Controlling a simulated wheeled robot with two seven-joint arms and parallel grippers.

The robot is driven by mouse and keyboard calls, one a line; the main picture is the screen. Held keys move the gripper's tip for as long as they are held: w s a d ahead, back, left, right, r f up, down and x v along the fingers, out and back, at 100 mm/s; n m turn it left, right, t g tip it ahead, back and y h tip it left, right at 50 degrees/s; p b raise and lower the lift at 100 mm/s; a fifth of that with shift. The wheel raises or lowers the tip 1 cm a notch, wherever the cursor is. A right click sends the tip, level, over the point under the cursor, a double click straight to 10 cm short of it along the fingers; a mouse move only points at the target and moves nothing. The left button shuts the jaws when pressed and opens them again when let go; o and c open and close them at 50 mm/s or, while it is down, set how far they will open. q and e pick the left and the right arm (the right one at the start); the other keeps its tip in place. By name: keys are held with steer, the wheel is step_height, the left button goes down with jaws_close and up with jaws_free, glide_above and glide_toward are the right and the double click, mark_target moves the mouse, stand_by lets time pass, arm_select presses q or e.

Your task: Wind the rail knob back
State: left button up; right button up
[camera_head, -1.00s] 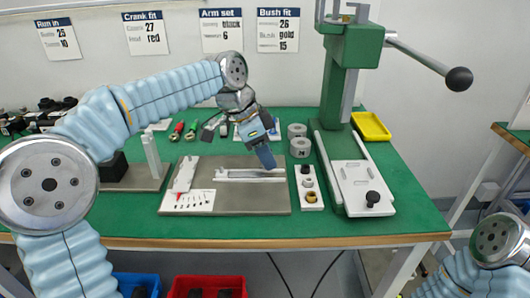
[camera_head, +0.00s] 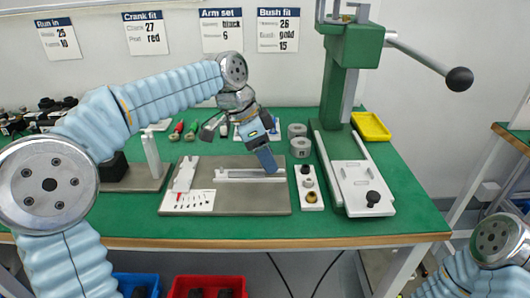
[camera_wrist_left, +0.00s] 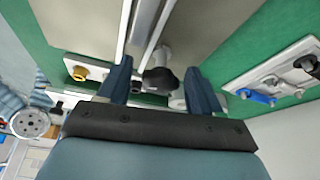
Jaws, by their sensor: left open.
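In the left wrist view, a black knob (camera_wrist_left: 160,80) sits at the end of a pale rail (camera_wrist_left: 146,22). My left gripper (camera_wrist_left: 157,70) is open, with one dark blue finger on each side of the knob. I cannot tell whether either finger touches it. In the head view, my left gripper (camera_head: 268,160) points down at the right end of the white rail (camera_head: 238,175) on the grey plate (camera_head: 245,203), and hides the knob there. Of my right arm only a link shows at the lower right; its gripper is out of view.
A white tray (camera_head: 310,205) with small bushes stands right of the plate. Beyond it are the green press (camera_head: 345,75) and its base with another black knob (camera_head: 372,197). Two grey rings (camera_head: 300,147) stand behind the tray. A yellow bin (camera_head: 371,126) is at the back right.

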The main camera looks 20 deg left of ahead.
arm_select(q)
steer(key=shift+r, duration=0.15)
steer(key=v, duration=1.3)
steer(key=shift+r, duration=0.25)
steer(key=shift+s+a, duration=0.1)
steer(key=shift+a, duration=0.05)
